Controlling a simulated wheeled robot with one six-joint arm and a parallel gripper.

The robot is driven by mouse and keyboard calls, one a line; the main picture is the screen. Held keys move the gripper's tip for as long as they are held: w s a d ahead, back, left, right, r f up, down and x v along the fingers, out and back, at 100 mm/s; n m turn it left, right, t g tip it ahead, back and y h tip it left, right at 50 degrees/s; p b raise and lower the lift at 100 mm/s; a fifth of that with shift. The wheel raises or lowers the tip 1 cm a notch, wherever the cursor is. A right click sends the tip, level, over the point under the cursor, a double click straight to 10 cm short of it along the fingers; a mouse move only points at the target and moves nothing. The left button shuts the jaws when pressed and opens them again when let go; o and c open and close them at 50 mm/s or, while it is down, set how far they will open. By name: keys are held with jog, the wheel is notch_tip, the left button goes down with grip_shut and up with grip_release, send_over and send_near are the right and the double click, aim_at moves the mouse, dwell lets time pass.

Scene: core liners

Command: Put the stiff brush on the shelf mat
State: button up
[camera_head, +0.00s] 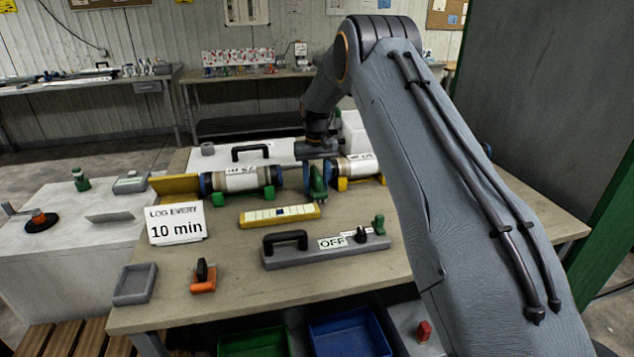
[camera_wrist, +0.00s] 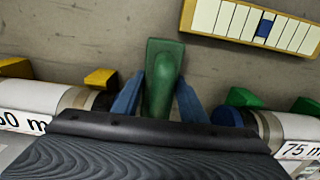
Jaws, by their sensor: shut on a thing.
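My gripper (camera_head: 316,182) points down over the middle of the table, in the gap between two white core tubes. Its blue fingers (camera_wrist: 160,96) are shut on a green block with a rounded grip, which I take for the stiff brush (camera_wrist: 163,60); it also shows in the head view (camera_head: 319,188). No bristles are visible, and I cannot tell whether it touches the table. A flat grey sheet, which looks like the shelf mat (camera_head: 110,217), lies on the white unit at the left, apart from the gripper and bare.
The core tubes (camera_head: 240,179) lie close on both sides of my gripper. A yellow strip box (camera_head: 279,215) and a grey block marked OFF (camera_head: 325,251) lie in front. A sign (camera_head: 176,223) stands at the table's left edge. An orange tool (camera_head: 203,279) and grey tray (camera_head: 135,284) sit front left.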

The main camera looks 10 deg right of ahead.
jog(key=shift+f, duration=0.15)
jog(key=o, duration=1.1)
